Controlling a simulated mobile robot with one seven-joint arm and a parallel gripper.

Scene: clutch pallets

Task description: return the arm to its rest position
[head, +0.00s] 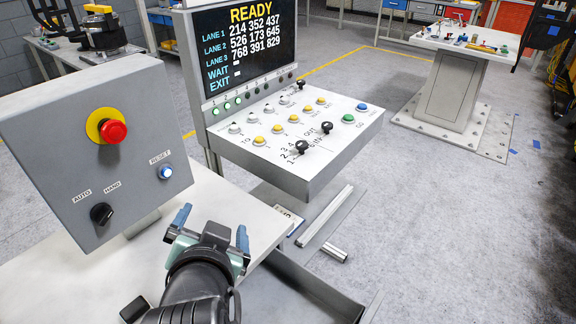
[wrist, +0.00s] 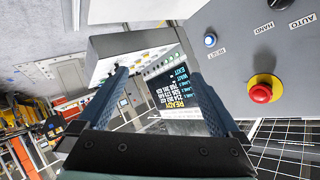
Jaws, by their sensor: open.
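My gripper (head: 208,229) is open and empty, its two blue fingers apart, over the white table in front of the grey control box. In the wrist view the fingers of my gripper (wrist: 155,98) stand wide apart with nothing between them. My dark arm reaches up from the bottom of the head view. The grey control box (head: 60,165) carries a red emergency button (head: 113,131), a lit RESET button (head: 165,172) and a black AUTO/HAND knob (head: 101,213). My gripper is apart from the box.
A control console (head: 290,166) with buttons, levers and a READY screen (head: 243,42) stands beyond my gripper. The white table (head: 60,285) lies below. A pedestal table (head: 449,90) with small parts stands at the back right. The grey floor (head: 440,230) at right is mostly clear.

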